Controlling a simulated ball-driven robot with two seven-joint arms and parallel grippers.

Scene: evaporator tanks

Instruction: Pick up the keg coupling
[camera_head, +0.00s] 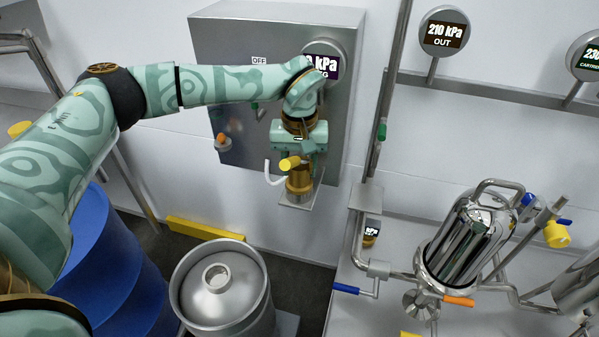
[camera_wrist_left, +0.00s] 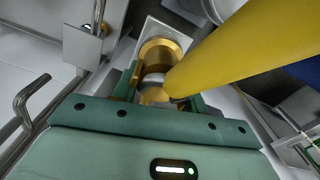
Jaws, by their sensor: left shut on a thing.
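The keg coupling (camera_head: 299,184) is a brass-coloured fitting with a yellow handle. It is upright at a small grey plate on the wall cabinet, and I cannot tell whether it touches the plate. My left gripper (camera_head: 299,166) comes down on it from above and is shut on it. In the left wrist view, the coupling (camera_wrist_left: 161,50) shows between the green fingers (camera_wrist_left: 160,98), and its yellow handle runs to the upper right. The fingers hide part of its body. My right gripper is not in view.
The grey cabinet (camera_head: 235,60) is behind my arm. A vertical pipe (camera_head: 387,95) and a steel vessel (camera_head: 465,240) stand to the right.

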